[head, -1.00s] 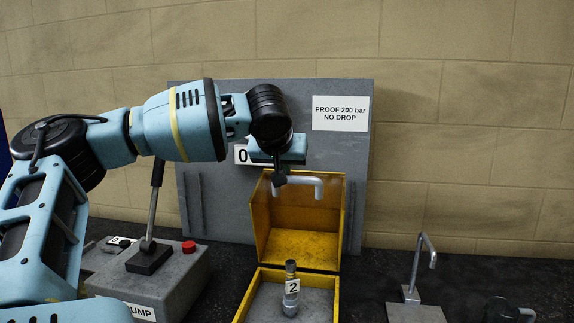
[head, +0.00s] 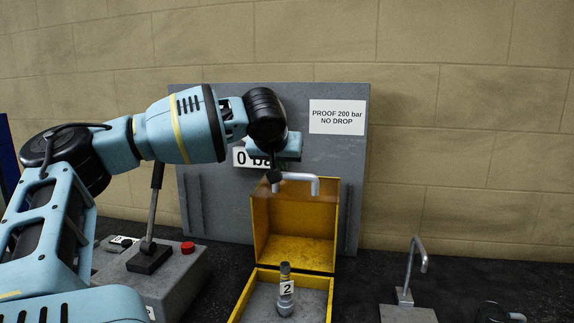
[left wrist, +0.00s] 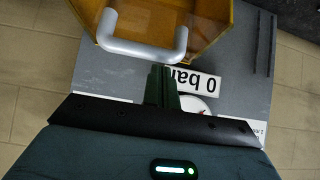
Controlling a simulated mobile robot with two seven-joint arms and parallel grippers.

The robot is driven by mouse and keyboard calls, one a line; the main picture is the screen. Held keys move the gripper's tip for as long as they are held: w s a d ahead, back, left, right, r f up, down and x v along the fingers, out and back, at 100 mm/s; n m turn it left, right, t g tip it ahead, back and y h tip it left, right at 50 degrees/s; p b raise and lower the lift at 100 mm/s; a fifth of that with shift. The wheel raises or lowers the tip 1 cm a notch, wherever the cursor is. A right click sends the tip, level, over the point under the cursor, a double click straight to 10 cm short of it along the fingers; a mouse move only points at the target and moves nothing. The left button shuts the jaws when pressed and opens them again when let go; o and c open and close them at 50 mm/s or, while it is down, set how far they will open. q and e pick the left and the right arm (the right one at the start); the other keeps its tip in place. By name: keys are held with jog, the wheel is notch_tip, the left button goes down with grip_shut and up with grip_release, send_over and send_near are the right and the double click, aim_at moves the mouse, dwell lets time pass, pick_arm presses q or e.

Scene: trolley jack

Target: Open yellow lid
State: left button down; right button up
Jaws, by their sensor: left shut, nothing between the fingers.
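The yellow lid (head: 306,229) stands raised, tilted up at the back of a yellow box (head: 241,297), with its inside facing me. A silver handle (head: 300,183) sits at the lid's top edge. In the left wrist view the handle (left wrist: 140,48) and translucent yellow lid (left wrist: 205,18) show at the top. My left gripper (head: 274,178) is at the left end of the handle in the head view. Its fingers (left wrist: 162,75) are shut and empty, close by the handle; I cannot tell whether they touch it. My right gripper is not in view.
A grey fitting tagged 2 (head: 285,292) stands upright in the box. A grey panel (head: 330,160) stands behind the lid. A pump block (head: 165,285) with a lever and red button is at left. A bent metal rod (head: 411,265) stands at right.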

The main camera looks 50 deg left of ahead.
pick_arm(q)
jog(key=v, duration=0.9)
jog(key=shift+r, duration=0.55)
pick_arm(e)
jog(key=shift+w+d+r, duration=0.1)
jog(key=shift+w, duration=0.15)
pick_arm(q)
jog(key=shift+w+d, duration=0.1)
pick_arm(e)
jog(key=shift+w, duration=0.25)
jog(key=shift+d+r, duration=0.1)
